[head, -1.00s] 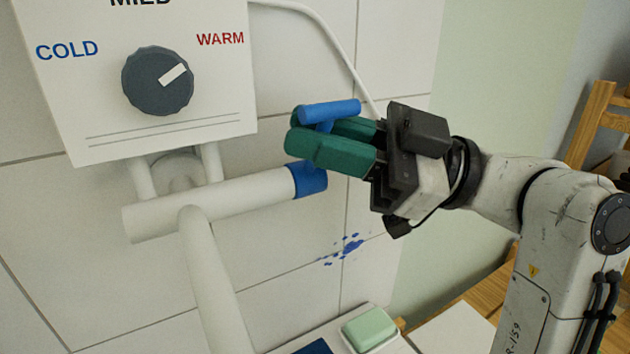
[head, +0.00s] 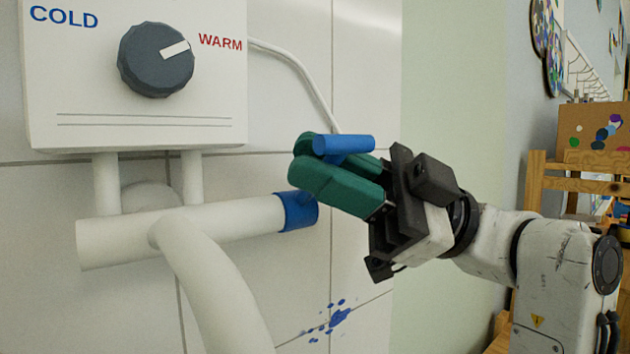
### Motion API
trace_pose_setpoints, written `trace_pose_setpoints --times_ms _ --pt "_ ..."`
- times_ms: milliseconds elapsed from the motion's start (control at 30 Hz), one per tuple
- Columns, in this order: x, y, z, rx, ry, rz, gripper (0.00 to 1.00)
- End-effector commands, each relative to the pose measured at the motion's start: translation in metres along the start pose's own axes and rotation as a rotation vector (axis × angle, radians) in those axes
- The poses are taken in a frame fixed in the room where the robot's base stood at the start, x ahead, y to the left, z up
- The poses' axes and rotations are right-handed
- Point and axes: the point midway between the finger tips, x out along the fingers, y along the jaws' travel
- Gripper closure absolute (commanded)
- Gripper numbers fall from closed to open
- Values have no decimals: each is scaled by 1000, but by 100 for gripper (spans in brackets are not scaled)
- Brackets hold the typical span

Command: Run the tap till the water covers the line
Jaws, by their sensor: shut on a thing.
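The tap is a thick white pipe (head: 190,230) below a white heater box, with a blue collar (head: 298,211) at its right end. A blue handle (head: 343,145) with a short crossbar stands out from the collar. My gripper (head: 335,170) comes in from the right, its green fingers shut on the handle, with the crossbar showing above them. The fingers hide most of the handle's stem. A curved white spout (head: 215,285) runs down from the pipe and out of the picture. Its mouth, any water and the line are not in view.
The heater box (head: 80,100) has a grey dial (head: 156,60) with its mark turned towards WARM. A thin white hose (head: 310,85) runs along the tiled wall. Blue paint spots (head: 335,316) mark the tiles. A wooden easel (head: 575,170) stands at the right.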

Motion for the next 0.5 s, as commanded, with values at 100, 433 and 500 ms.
trace_pose_setpoints --times_ms 100,433,500 --pt "-1 0 0 -2 -1 0 100" --pt "-1 0 0 -1 -1 0 70" --pt "-1 0 0 -1 -1 0 67"
